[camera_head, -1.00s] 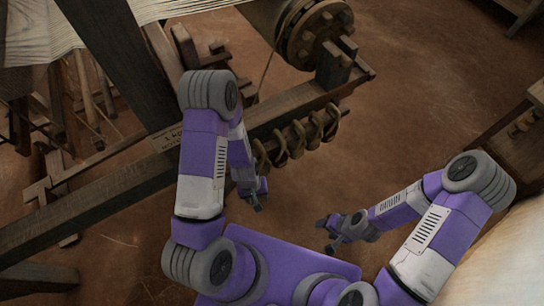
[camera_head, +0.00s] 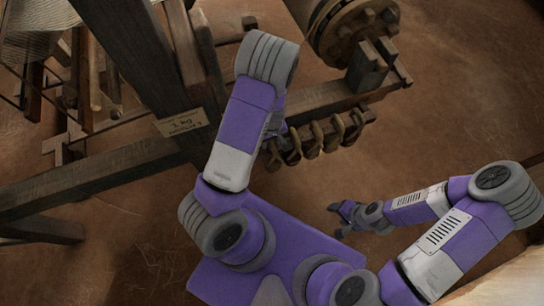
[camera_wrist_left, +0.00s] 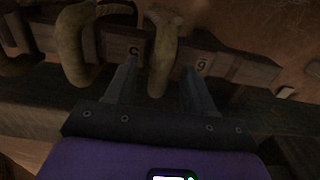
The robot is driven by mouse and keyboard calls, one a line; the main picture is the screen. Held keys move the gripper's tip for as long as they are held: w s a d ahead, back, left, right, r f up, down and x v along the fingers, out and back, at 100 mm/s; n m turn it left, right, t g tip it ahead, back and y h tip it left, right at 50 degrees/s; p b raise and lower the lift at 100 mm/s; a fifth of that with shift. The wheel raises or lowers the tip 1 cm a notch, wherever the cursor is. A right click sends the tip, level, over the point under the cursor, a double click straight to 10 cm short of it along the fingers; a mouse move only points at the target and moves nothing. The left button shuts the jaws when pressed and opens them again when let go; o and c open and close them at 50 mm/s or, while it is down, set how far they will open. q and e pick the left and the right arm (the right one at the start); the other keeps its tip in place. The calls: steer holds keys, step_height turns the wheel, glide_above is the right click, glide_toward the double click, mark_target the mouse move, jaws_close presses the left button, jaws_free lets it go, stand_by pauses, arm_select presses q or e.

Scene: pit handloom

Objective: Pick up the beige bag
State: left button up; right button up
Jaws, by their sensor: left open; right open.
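Several tan, looped pieces (camera_head: 313,139) hang in a row on a wooden rail. One tan hanging piece (camera_wrist_left: 163,52) is between the two fingers of my left gripper (camera_wrist_left: 160,72) in the left wrist view. The fingers are open around it, one to each side; I cannot tell whether they touch it or whether it is the beige bag. My right gripper (camera_head: 340,218) is open and empty above the floor. No thing stands out clearly as a bag.
The rail (camera_wrist_left: 225,65) carries small marks beside the pieces. A wooden roller (camera_head: 340,25) is behind the rail. A pale surface (camera_head: 510,280) lies at the lower right.

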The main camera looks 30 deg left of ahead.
arm_select(q)
steer(key=shift+f, duration=0.9)
steer(key=shift+r, duration=0.1)
jaws_close()
stand_by(0.6)
